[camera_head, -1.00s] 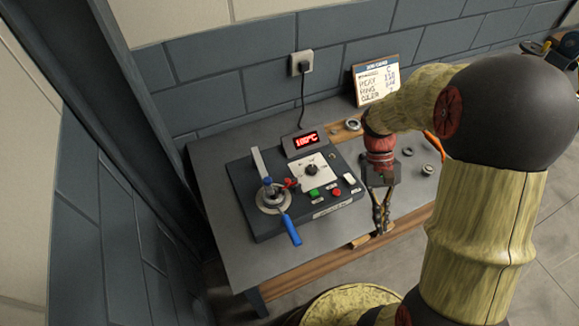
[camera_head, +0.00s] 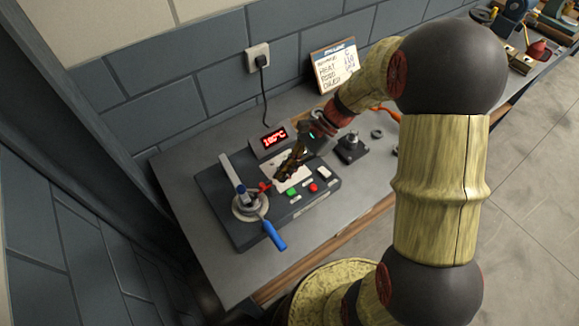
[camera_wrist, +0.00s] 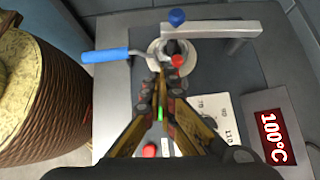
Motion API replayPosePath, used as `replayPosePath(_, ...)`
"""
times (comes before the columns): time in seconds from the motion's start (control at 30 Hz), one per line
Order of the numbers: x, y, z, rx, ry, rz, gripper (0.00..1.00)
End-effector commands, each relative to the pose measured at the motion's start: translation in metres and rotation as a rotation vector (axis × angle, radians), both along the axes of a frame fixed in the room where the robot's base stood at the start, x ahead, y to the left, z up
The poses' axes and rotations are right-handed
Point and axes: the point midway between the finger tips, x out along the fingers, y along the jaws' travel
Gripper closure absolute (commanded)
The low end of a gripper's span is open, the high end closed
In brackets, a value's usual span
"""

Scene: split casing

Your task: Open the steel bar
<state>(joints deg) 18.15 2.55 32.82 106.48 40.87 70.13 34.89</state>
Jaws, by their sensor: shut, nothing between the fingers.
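The steel bar (camera_head: 230,171) runs across the left part of a dark heater unit, over a round metal seat (camera_head: 246,208). In the wrist view the bar (camera_wrist: 215,30) lies across the top, on a short post at its right end. A blue knob (camera_wrist: 177,17) tops its left end. A blue-handled lever (camera_head: 274,236) sticks out from the seat, and a red knob (camera_wrist: 177,61) sits beside the seat's middle. My gripper (camera_head: 275,183) is shut and empty, above the unit, its tips close to the red knob. I cannot tell whether they touch it.
A wall (camera_head: 150,105) rises behind. The table's front left is clear.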

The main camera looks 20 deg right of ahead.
Motion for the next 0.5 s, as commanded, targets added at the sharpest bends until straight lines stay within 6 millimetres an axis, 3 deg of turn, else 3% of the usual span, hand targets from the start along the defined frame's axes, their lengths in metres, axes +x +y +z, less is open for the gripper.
replayPosePath(0.23, -0.008, 0.034, -0.037, 0.0, 0.001, 0.004, 1.0)
replayPosePath(0.5, -0.014, 0.066, -0.034, -0.002, -0.002, 0.004, 1.0)
